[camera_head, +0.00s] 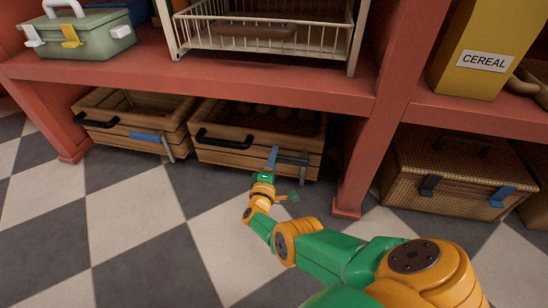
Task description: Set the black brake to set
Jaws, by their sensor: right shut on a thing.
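The black brake (293,159) is a dark lever at the right of the front of the middle wooden crate (235,157). It lies about level, with a grey metal piece at its right end. My right gripper (273,158) is at the left part of this lever, shut on it. The fingers are small in view and partly hide the lever's left end. My left gripper is not in view.
A second wooden crate (110,128) to the left carries a blue lever (147,137). The red shelf (230,87) hangs low above the crates, and a red post (360,165) stands close right. A wicker basket (450,165) is beyond it. The checkered floor (140,220) in front is clear.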

